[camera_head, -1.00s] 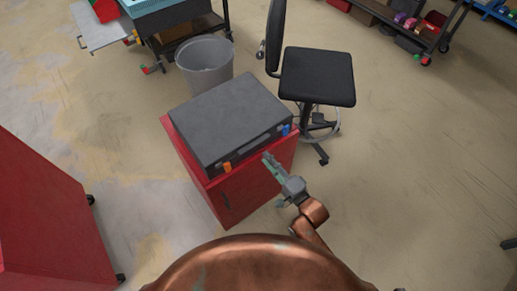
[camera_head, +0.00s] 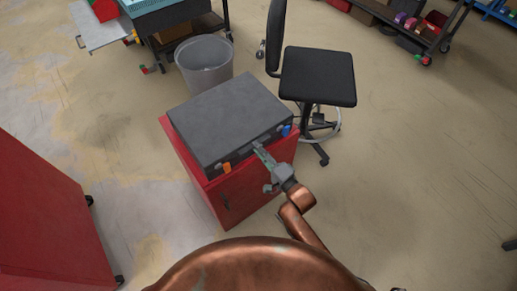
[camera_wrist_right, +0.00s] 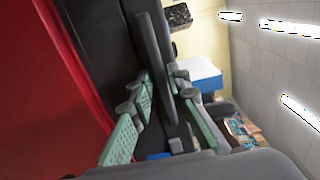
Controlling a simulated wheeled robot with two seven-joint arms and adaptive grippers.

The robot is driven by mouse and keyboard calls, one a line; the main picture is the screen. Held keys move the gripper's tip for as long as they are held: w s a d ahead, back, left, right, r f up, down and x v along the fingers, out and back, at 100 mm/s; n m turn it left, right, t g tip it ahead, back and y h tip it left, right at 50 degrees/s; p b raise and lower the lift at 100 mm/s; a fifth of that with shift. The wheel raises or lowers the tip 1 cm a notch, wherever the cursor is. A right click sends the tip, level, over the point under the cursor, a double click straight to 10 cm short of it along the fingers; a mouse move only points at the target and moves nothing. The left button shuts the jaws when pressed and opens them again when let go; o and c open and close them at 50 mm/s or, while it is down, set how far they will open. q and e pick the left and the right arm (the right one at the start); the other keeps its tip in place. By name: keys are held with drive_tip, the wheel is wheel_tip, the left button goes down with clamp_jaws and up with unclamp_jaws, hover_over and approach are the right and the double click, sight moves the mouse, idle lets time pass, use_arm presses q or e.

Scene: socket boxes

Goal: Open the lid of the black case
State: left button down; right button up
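The black case (camera_head: 228,115) lies flat with its lid down on a red cabinet (camera_head: 222,196). Its front has an orange latch (camera_head: 227,168) and a blue latch (camera_head: 286,130). My right gripper (camera_head: 259,148) is at the middle of the case's front edge, between the two latches. In the right wrist view the green-padded fingers of my right gripper (camera_wrist_right: 166,88) are apart, with a dark bar-like part of the case (camera_wrist_right: 158,60) between them. I cannot tell whether either finger touches it. My left gripper is not in view.
A grey bin (camera_head: 205,63) stands behind the cabinet. A black chair (camera_head: 318,77) stands close on its right. Another red cabinet (camera_head: 48,215) is at the left. The floor at right is open.

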clamp_jaws()
drive_tip(key=shift+d, duration=0.1)
idle(0.3)
